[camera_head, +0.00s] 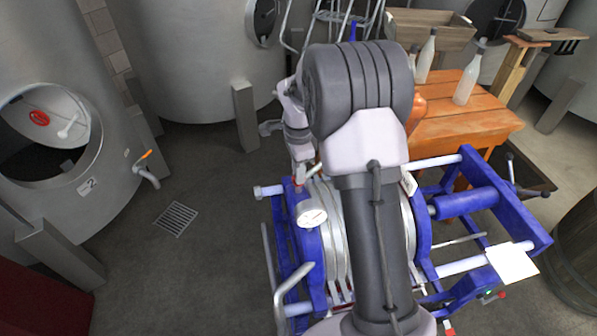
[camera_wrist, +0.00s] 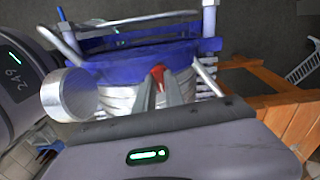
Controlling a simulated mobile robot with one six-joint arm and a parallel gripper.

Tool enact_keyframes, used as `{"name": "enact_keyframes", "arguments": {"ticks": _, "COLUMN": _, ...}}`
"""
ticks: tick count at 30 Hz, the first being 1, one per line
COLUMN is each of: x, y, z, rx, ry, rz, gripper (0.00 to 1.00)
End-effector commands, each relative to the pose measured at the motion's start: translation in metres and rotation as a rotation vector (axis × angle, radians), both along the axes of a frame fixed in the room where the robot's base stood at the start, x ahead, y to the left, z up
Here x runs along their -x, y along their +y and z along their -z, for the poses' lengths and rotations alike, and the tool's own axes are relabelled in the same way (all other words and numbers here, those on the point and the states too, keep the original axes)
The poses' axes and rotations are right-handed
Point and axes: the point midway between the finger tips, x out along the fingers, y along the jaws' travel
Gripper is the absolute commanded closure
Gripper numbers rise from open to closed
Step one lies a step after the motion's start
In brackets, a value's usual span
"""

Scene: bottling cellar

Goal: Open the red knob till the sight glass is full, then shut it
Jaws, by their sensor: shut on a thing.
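The red knob (camera_wrist: 158,74) shows as a small red piece between my fingertips, in front of the blue end frame of a plate filter press. My gripper (camera_wrist: 160,88) is shut on it; the fingers hide much of the knob. In the head view a bit of red (camera_head: 299,181) shows below my wrist, beside the press, while my arm covers the middle of the press. I cannot make out the sight glass or its level in either view.
The blue filter press (camera_head: 465,203) stands under my arm. An orange wooden table (camera_head: 450,125) with bottles is behind it. Steel tanks (camera_head: 195,55) line the back; open floor with a drain grate (camera_head: 176,218) lies left.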

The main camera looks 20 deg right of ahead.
Motion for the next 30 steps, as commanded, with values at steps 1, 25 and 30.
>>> {"name": "enact_keyframes", "arguments": {"ticks": 1, "x": -0.0002, "y": 0.0, "z": -0.0004, "rx": 0.0, "ry": -0.001, "rz": -0.005, "gripper": 1.0}}
{"name": "enact_keyframes", "arguments": {"ticks": 25, "x": -0.0004, "y": 0.0001, "z": -0.0014, "rx": 0.0, "ry": -0.001, "rz": -0.604, "gripper": 1.0}}
{"name": "enact_keyframes", "arguments": {"ticks": 30, "x": -0.0003, "y": 0.0001, "z": -0.0017, "rx": 0.0, "ry": -0.001, "rz": -0.765, "gripper": 1.0}}
